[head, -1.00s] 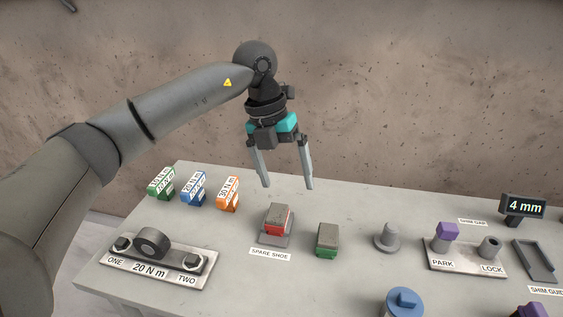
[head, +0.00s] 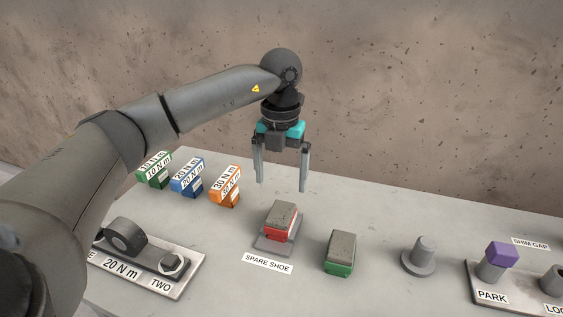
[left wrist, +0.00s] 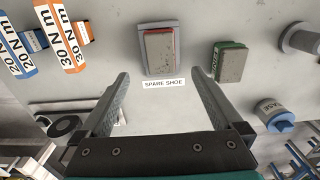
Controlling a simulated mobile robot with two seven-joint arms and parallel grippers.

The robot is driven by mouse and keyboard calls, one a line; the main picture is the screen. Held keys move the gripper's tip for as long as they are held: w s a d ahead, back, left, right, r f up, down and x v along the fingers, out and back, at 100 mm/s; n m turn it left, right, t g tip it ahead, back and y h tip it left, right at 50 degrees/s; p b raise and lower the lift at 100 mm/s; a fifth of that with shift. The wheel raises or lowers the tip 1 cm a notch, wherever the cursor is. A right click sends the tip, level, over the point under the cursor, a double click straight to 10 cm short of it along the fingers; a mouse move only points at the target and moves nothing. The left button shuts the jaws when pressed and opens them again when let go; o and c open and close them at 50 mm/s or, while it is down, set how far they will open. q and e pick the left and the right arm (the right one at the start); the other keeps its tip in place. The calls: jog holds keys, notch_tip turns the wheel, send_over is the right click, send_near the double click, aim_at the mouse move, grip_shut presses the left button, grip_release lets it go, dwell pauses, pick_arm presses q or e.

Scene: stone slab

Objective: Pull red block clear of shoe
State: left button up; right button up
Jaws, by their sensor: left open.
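The red block (head: 279,235) has a grey top and sits in a grey shoe (head: 265,243) behind the SPARE SHOE label. In the left wrist view the block (left wrist: 158,56) shows mostly its grey top with red edges, with the shoe (left wrist: 145,47) around its far and left sides. My left gripper (head: 281,187) is open and empty, its fingers pointing down above and behind the block. In the left wrist view the open fingers (left wrist: 162,77) flank the label, with the block ahead between their lines. My right gripper is not in view.
A green block (head: 340,256) with a grey top stands right of the shoe. Orange (head: 226,194), blue (head: 187,184) and green (head: 153,176) torque blocks stand to the left. A grey peg (head: 421,252) and a bolt plate (head: 150,278) flank the area.

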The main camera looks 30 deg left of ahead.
aim_at(281, 211)
pick_arm(q)
notch_tip(281, 211, down, 9)
jog(key=shift+f+b, duration=0.15)
jog(key=shift+b, duration=0.55)
jog(key=shift+f, duration=0.5)
jog(key=c, duration=0.5)
grip_shut()
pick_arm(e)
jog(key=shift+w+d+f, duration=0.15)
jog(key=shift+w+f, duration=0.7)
